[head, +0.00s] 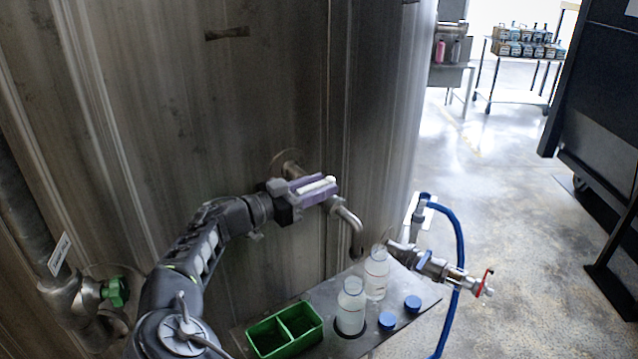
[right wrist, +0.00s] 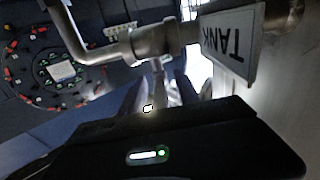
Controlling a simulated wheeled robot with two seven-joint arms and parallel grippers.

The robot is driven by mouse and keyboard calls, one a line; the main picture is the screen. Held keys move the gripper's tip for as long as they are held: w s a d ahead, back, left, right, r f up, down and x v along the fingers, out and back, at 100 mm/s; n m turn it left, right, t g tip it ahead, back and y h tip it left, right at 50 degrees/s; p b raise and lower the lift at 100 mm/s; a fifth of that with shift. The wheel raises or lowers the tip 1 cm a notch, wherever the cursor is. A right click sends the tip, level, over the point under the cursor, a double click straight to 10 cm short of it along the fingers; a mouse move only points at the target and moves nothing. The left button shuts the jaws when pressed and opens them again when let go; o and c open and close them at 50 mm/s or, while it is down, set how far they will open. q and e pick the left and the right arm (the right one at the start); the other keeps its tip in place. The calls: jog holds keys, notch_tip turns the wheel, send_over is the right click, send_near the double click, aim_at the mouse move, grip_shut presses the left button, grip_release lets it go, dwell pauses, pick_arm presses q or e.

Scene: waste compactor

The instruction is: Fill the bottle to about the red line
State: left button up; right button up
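A clear bottle (head: 351,312) stands upright on the metal shelf (head: 405,290), on a dark round spot. A second clear bottle (head: 376,281) with faint reddish marking stands behind it to the right. The tank's bent spout (head: 347,215) ends above the bottles; I cannot tell exactly which mouth it lines up with. No liquid stream is visible. My right gripper (head: 312,188), with purple fingers, is at the tap on the tank pipe, beside a pale plate or handle. Whether the fingers grip it is unclear. The right wrist view shows the pipe and a TANK label (right wrist: 228,45) close up. My left gripper is not seen.
A green two-part bin (head: 285,330) and two blue caps (head: 387,321) sit on the shelf. A metal valve with a red handle (head: 483,283) and blue hose (head: 459,240) is at its right. A green-handled valve (head: 115,292) is at left. Floor at right is open.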

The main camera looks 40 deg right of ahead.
grip_shut()
dwell(0.4)
dwell(1.1)
